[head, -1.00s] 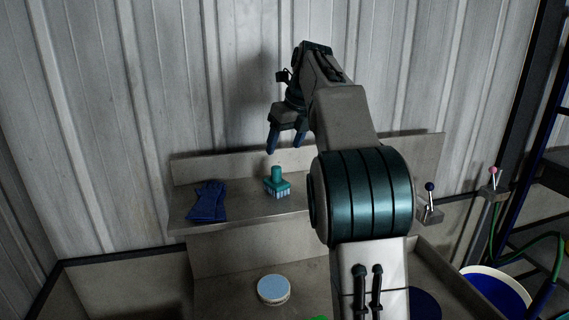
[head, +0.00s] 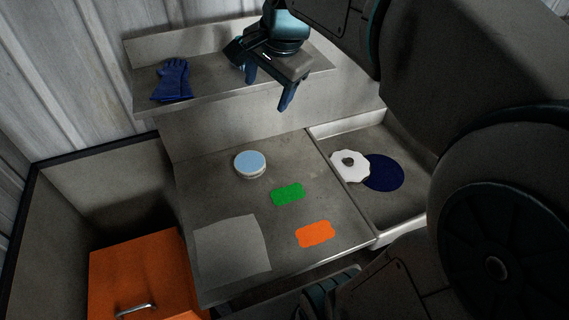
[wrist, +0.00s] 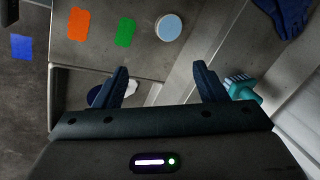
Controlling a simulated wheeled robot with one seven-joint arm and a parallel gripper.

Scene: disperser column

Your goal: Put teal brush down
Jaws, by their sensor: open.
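The teal brush (wrist: 243,88) shows in the wrist view on the raised shelf, with pale bristles and a teal handle. It lies outside my gripper, just beyond the right finger; I cannot tell whether they touch. In the head view the brush is hidden behind my gripper (head: 268,88). My gripper is open with nothing between its fingers (wrist: 160,70). It is in front of the shelf (head: 205,92), over the front edge side.
Blue gloves (head: 172,80) lie on the shelf's left. The lower counter (head: 225,190) holds a round light-blue-topped tin (head: 250,164), a green pad (head: 288,194), an orange pad (head: 316,233) and a grey sheet (head: 232,250). A basin at right holds a white scalloped disc (head: 349,167) and a dark blue disc (head: 383,173).

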